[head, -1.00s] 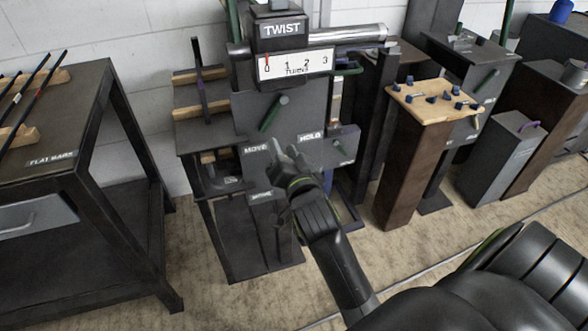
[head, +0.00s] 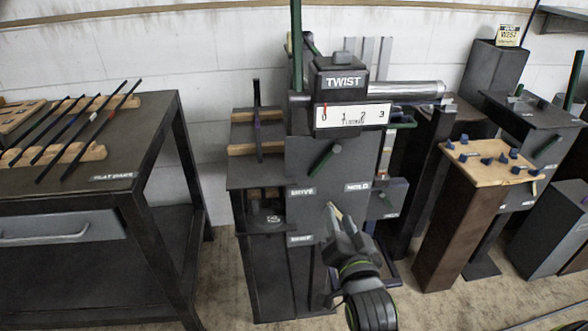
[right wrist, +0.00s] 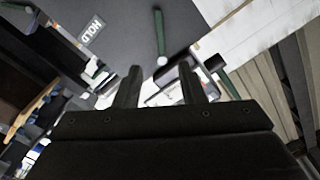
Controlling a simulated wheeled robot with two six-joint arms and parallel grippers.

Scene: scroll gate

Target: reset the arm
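My right gripper (head: 342,218) is in front of the lower part of the TWIST machine (head: 330,170), below and between its side labels. In the right wrist view its two fingers (right wrist: 158,85) stand apart with nothing gripped between them. The machine's green lever (head: 324,159) is above the gripper, and it also shows in the right wrist view (right wrist: 160,35). The HOLD label (right wrist: 91,31) is left of the fingers there. I cannot tell the exact gap between gripper and panel. My left gripper is not in view.
A dark bench (head: 150,120) with several thin bars on wooden rests stands at the left. A wooden-topped pedestal (head: 462,152) with small blue pieces stands at the right. A horizontal metal cylinder (head: 405,89) sticks out from the machine. Floor shows between bench and machine.

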